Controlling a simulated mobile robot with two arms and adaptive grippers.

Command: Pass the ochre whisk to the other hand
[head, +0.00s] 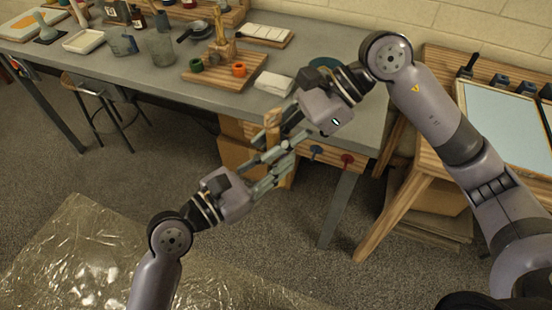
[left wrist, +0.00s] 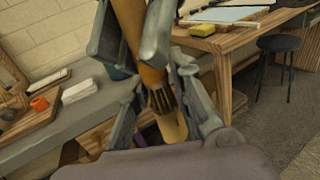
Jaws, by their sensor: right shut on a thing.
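The ochre whisk (head: 272,119) stands roughly upright between my two grippers in the head view, its middle partly hidden by the fingers. In the left wrist view the whisk (left wrist: 134,28) runs down from the top edge, with dark slots above a paler lower end. My right gripper (head: 283,133) is shut on the whisk. My left gripper (head: 282,166) reaches in from the lower left, below the right one. Its fingers are parted on either side of the whisk; whether either touches it is unclear.
The grey workbench (head: 140,75) lies behind the grippers. On it are a wooden board (head: 225,78) with small green and orange rings and a folded white cloth (head: 273,84). A wooden table (head: 410,180) stands at right. A clear plastic sheet (head: 90,250) covers the floor at left.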

